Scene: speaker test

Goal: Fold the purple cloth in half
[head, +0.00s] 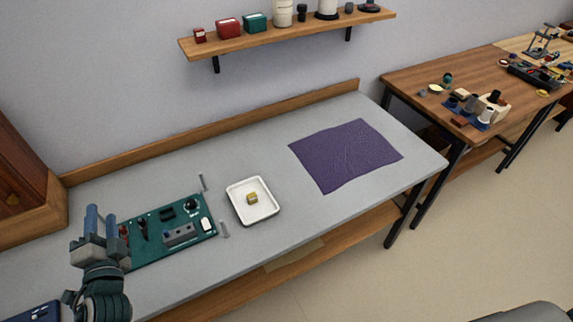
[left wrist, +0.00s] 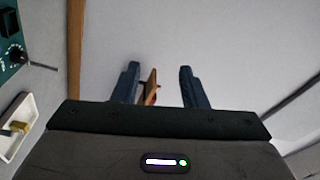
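The purple cloth (head: 345,155) lies spread out flat on the right part of the grey table, with slight wrinkles and a bit of wavy edge. It is a single unfolded sheet as far as I can see. My left gripper (head: 100,218) is raised at the lower left of the head view, in front of the green board and far from the cloth. In the left wrist view its two blue fingers (left wrist: 161,82) are well apart with nothing held between them. The cloth does not show in the left wrist view. My right gripper is not in view.
A white tray (head: 237,213) with a small yellow block (head: 252,198) stands left of the cloth. A green board (head: 153,249) with parts lies further left. A wall shelf (head: 290,34) hangs above. The grey table (head: 300,220) is bare around the cloth.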

